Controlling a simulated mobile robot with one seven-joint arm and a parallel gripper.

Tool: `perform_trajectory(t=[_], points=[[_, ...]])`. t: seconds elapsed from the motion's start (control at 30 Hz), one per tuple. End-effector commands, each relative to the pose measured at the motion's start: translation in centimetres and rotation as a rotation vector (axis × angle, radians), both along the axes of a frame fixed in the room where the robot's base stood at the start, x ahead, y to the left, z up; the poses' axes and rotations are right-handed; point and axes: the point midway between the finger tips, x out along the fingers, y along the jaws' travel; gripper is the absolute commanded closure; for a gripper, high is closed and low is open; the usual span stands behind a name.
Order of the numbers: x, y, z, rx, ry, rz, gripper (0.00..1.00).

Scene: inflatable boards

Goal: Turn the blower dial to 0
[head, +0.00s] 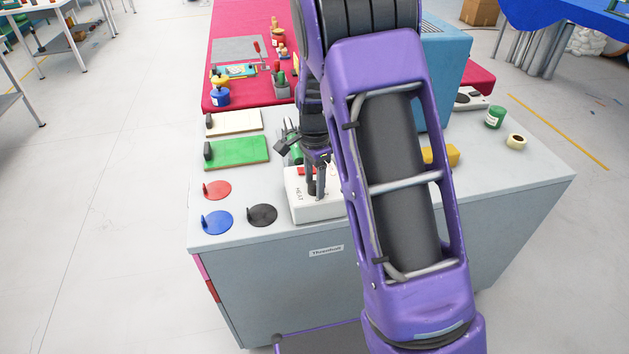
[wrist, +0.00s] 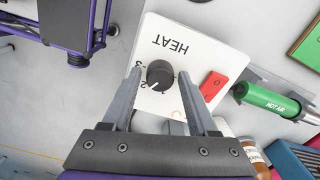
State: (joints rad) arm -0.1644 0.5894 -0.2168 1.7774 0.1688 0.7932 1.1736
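The blower control is a white box (head: 315,208) marked HEAT on the grey bench; it also shows in the wrist view (wrist: 205,55). Its round black dial (wrist: 160,75) has a white pointer mark aimed at the lower left of the picture, near the printed 2. A 3 is also readable; the other marks are partly hidden. A red switch (wrist: 214,86) sits beside the dial. My gripper (wrist: 160,72) is open, one finger on each side of the dial, with a visible gap to both. In the head view my gripper (head: 316,188) is over the box and hides the dial.
A green HOT AIR tool (wrist: 268,102) lies close to the box. Red (head: 217,190), blue (head: 217,221) and black (head: 262,215) discs lie left of it. The bench's front right is clear.

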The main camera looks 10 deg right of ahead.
Motion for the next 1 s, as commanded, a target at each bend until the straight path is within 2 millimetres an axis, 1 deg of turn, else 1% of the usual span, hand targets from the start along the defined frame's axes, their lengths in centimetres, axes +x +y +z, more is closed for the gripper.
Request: perform_trajectory(t=[0.03,0.3,0.67,0.87,1.0], points=[[0.01,0.00,0.02,0.000,0.000,0.000,0.52],[0.02,0.01,0.04,0.000,0.000,0.000,1.00],[0.03,-0.03,0.06,-0.001,-0.001,0.036,1.00],[0.04,-0.03,0.06,0.000,-0.001,0.140,1.00],[0.04,-0.04,0.07,0.000,-0.001,0.252,1.00]])
